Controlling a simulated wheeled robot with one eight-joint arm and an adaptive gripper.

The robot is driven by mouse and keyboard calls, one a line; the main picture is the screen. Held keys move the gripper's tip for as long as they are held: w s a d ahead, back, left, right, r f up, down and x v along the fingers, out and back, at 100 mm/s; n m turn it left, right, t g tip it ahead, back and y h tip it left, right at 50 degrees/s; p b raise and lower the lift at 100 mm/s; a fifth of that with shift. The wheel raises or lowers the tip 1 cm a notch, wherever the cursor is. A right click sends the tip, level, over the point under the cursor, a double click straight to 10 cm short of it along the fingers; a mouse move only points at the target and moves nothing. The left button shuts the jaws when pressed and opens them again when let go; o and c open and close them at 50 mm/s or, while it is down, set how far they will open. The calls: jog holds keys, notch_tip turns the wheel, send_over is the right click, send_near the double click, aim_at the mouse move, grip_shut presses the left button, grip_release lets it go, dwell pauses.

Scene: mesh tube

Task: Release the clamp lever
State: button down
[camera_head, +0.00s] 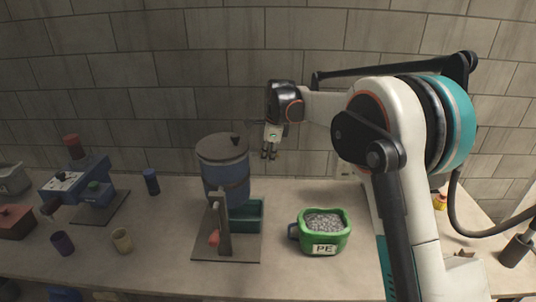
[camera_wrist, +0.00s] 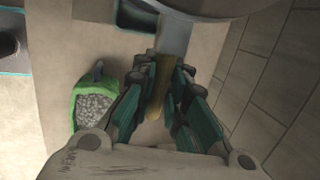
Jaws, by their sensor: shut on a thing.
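The clamp lever shows in the wrist view as a grey bar with a tan-yellow handle (camera_wrist: 159,79), coming from below a round grey rim. My gripper (camera_wrist: 160,112) has its teal-padded fingers on both sides of the handle and is shut on it. In the head view my gripper (camera_head: 269,153) is just right of a blue drum (camera_head: 226,181) with a dark grey lid (camera_head: 222,148). The lever cannot be made out in the head view. The drum stands on a dark base plate with an upright post and a red knob (camera_head: 214,238).
A dark green tray (camera_head: 247,215) sits beside the drum. A green tub of grey pellets marked PE (camera_head: 324,238) stands to the right. A blue machine (camera_head: 87,189) and several cups are at left. A tiled wall (camera_head: 180,75) is close behind.

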jog(key=c, duration=1.6)
grip_release()
jog(key=v, duration=1.2)
